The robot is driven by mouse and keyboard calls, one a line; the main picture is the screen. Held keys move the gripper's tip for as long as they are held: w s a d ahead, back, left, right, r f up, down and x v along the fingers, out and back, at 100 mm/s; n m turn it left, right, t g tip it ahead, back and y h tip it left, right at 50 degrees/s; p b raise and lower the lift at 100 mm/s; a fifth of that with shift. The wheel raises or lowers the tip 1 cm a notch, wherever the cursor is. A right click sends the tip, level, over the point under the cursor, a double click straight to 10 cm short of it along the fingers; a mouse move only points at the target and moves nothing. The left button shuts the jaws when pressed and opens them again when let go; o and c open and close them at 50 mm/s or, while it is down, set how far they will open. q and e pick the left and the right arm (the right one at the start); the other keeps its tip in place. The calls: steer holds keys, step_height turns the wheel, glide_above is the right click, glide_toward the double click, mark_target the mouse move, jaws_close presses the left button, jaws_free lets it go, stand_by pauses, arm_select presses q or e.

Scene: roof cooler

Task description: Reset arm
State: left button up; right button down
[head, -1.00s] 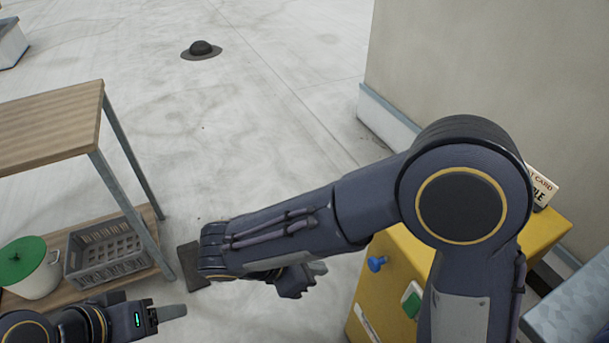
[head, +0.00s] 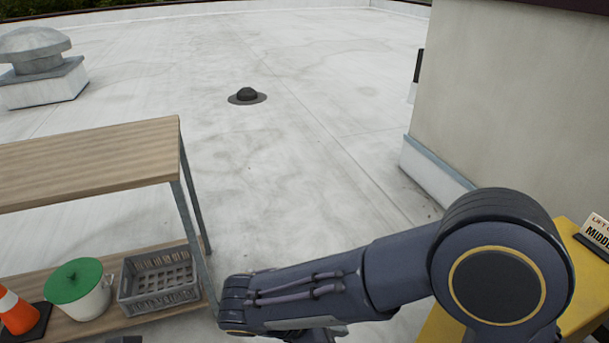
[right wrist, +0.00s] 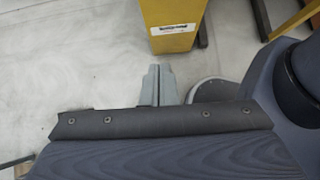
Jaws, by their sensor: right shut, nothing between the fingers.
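My right arm crosses the lower right of the head view, bent at a large round joint. Its gripper (head: 322,334) is only partly seen at the bottom edge, mostly hidden under the forearm. In the right wrist view, the two grey fingers of my right gripper (right wrist: 157,85) lie side by side, shut, with nothing between them. They point toward a yellow box-like thing (right wrist: 168,22) and are apart from it. My left gripper does not show in these views.
A wooden-topped shelf (head: 95,160) stands at left, with a grey crate (head: 160,283), a green-lidded white pot (head: 78,285) and an orange cone (head: 15,312) below. A yellow cabinet (head: 570,280) bearing a sign (head: 597,231) is at right. Open roof floor lies beyond.

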arm_select(q)
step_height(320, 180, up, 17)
steer(key=p, duration=1.7)
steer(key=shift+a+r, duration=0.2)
arm_select(e)
steer(key=s+d+r+m+t+y, duration=0.1)
steer(key=s+d+r+m+y, duration=0.2)
steer(key=r+m, duration=0.4)
steer(key=s+d+r+m+t+y, duration=0.1)
steer(key=s+d+r+m+y, duration=0.2)
steer(key=d+r+m+y, duration=0.2)
steer(key=s+d+r+m+y, duration=0.3)
steer(key=d+r+m, duration=0.3)
steer(key=r+m, duration=0.4)
steer(key=shift+s+d+r+m+t+y, duration=0.3)
steer(key=shift+d+m+t+y, duration=0.1)
steer(key=shift+m+y, duration=0.25)
